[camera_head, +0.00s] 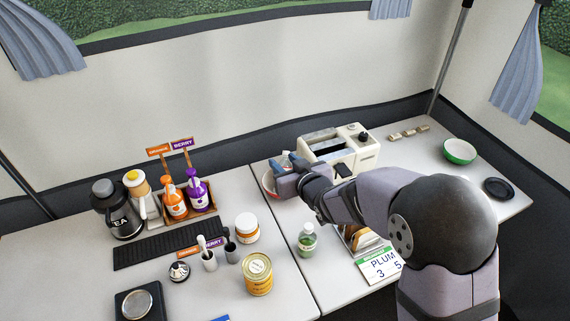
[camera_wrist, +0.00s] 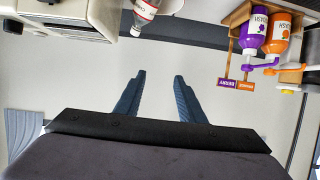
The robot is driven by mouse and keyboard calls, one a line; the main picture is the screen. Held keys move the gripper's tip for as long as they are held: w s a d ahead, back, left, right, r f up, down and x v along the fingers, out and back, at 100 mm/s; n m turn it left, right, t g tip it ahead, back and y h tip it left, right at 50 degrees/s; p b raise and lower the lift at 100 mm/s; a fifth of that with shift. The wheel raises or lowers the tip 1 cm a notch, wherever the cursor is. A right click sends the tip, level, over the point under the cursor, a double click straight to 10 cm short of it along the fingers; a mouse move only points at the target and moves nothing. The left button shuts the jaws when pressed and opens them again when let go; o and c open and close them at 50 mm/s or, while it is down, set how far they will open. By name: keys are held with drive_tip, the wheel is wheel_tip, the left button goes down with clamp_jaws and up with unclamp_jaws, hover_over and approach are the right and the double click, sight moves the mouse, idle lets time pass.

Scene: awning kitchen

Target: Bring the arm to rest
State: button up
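My gripper (camera_head: 284,172) is held out over the back of the table, left of the cream toaster (camera_head: 340,150). In the wrist view its two blue fingers (camera_wrist: 160,78) stand apart with nothing between them. A bottle with a white label (camera_wrist: 145,14) shows at the top of the wrist view, apart from the fingers. My arm reaches in from the right and covers part of the table.
Orange and purple bottles (camera_head: 176,201) (camera_head: 199,193) stand in a wooden rack at left, beside a black flask (camera_head: 117,210). A green bowl (camera_head: 459,152) is at right.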

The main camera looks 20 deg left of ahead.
drive_tip(key=shift+d, duration=0.1)
drive_tip(key=s+d+f+m+g+h, duration=0.1)
drive_tip(key=d+h, duration=0.1)
drive_tip(key=d, duration=0.6)
drive_tip(key=s+d+f+m+h, duration=0.1)
drive_tip(key=d+m+h, duration=0.1)
drive_tip(key=d, duration=0.5)
drive_tip(key=s+d+f+m+g+h+p, duration=0.1)
drive_tip(key=d+f+h, duration=0.1)
drive_tip(key=d, duration=0.6)
drive_tip(key=shift+s+d+f+m+g+h, duration=0.1)
drive_tip(key=shift+s+d+m+g+h, duration=0.1)
drive_tip(key=shift+d+m+g+h, duration=0.3)
drive_tip(key=s+d+f+m+g+h, duration=0.1)
drive_tip(key=s+d+m+g, duration=0.1)
drive_tip(key=s+d, duration=0.5)
drive_tip(key=s+d+m+g+h, duration=0.1)
drive_tip(key=s+d+g, duration=0.3)
drive_tip(key=s, duration=1)
drive_tip(key=d+m+p, duration=0.1)
drive_tip(key=d, duration=0.2)
drive_tip(key=shift+s+d+f+g+h, duration=0.3)
drive_tip(key=shift+f, duration=0.05)
